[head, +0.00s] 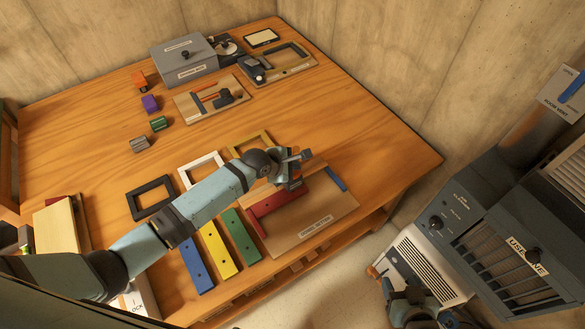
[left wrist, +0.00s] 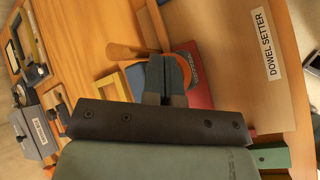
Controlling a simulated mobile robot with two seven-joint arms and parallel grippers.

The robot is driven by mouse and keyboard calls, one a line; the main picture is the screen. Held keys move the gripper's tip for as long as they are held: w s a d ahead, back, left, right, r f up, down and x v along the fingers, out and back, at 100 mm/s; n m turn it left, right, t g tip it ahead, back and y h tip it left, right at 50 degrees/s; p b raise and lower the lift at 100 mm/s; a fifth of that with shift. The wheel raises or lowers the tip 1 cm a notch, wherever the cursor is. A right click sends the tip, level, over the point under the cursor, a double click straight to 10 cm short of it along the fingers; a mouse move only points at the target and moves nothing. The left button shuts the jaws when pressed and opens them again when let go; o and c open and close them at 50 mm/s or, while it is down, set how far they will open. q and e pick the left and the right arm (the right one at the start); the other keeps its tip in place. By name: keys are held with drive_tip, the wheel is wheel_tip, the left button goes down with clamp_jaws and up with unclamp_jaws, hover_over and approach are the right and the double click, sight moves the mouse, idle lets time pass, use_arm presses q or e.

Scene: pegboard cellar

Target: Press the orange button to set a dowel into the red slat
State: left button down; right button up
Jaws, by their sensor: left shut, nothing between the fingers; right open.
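The dowel setter board (head: 335,212) lies at the table's right front and also shows in the left wrist view (left wrist: 240,35). The red slat (head: 283,202) lies along its left side, and part of it shows red in the left wrist view (left wrist: 200,93). My left gripper (head: 291,180) is shut and empty over the setter's far end. In the left wrist view its fingertips (left wrist: 165,62) overlap a round orange part (left wrist: 198,70), apparently the button; contact cannot be told. No dowel can be made out. My right gripper (head: 408,293) is open, low beside the table.
Blue (head: 197,264), yellow (head: 218,248) and green (head: 241,235) slats lie left of the board. Black (head: 151,197) and white (head: 202,170) frames lie behind them. A grey box (head: 184,62) stands at the back.

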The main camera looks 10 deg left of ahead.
use_arm(q)
drive_tip(key=shift+f, duration=0.55)
drive_tip(key=shift+r, duration=0.1)
idle(0.4)
drive_tip(key=shift+r+p, duration=1.35)
drive_tip(key=shift+p, duration=0.05)
wheel_tip(320, 180, up, 3)
drive_tip(key=p, duration=0.2)
drive_tip(key=shift+p, duration=0.3)
drive_tip(key=shift+r, duration=0.2)
drive_tip(key=shift+r+b, duration=0.3)
drive_tip(key=shift+r, duration=0.5)
